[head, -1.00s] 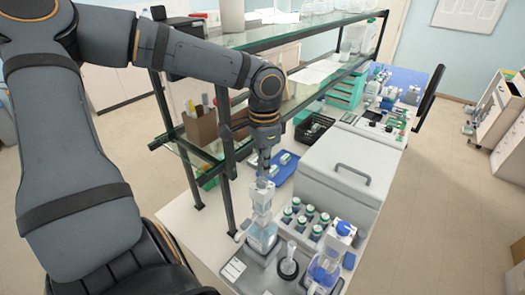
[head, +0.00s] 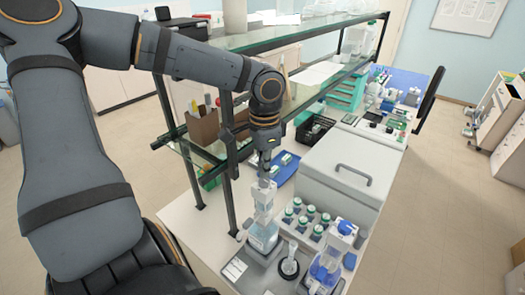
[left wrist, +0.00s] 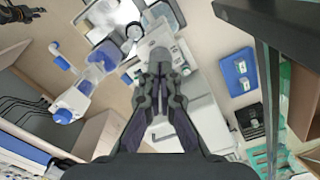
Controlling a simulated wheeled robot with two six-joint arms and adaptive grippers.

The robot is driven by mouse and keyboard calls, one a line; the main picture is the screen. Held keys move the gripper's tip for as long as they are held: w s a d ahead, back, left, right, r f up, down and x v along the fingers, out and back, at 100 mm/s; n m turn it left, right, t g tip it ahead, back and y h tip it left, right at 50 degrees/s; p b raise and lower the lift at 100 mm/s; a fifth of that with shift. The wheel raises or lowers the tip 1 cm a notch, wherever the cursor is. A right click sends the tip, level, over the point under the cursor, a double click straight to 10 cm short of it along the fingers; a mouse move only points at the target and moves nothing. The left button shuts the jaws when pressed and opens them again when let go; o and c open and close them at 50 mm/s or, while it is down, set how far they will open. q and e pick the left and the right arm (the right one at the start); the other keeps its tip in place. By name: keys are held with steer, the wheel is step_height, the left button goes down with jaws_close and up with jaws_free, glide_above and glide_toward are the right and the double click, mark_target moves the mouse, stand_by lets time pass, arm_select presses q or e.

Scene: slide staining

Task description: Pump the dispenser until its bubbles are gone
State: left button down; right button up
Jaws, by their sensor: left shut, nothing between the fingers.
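A clear bottle with a white pump dispenser (head: 263,230) stands on a grey tray (head: 236,270) at the bench's near end. My left gripper (head: 265,172) points down at the top of this dispenser. It is shut and empty, its fingertips at or just above the pump head; contact is unclear. In the left wrist view its closed fingers (left wrist: 158,82) hide part of what lies below. Bubbles are too small to make out. A dark, finger-like shape at the upper left of that view looks like my right gripper (left wrist: 18,14); its jaws are unclear.
Several green-capped jars (head: 308,215) sit behind, beside a large grey box (head: 345,165). A shelf post (head: 229,170) stands close left of the gripper.

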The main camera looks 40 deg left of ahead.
mark_target(264, 180)
arm_select(q)
steer(key=shift+f, duration=0.1)
stand_by(0.4)
steer(key=shift+f+b, duration=0.7)
steer(key=shift+f, duration=1.1)
steer(key=shift+s+d+f+b, duration=0.1)
steer(key=shift+f+b, duration=0.15)
steer(key=shift+f, duration=0.35)
steer(key=shift+s+d+f+b, duration=0.1)
steer(key=shift+f+b, duration=0.1)
steer(key=shift+f, duration=0.35)
steer(key=shift+w, duration=0.1)
steer(key=shift+p, duration=0.45)
steer(key=shift+r, duration=0.1)
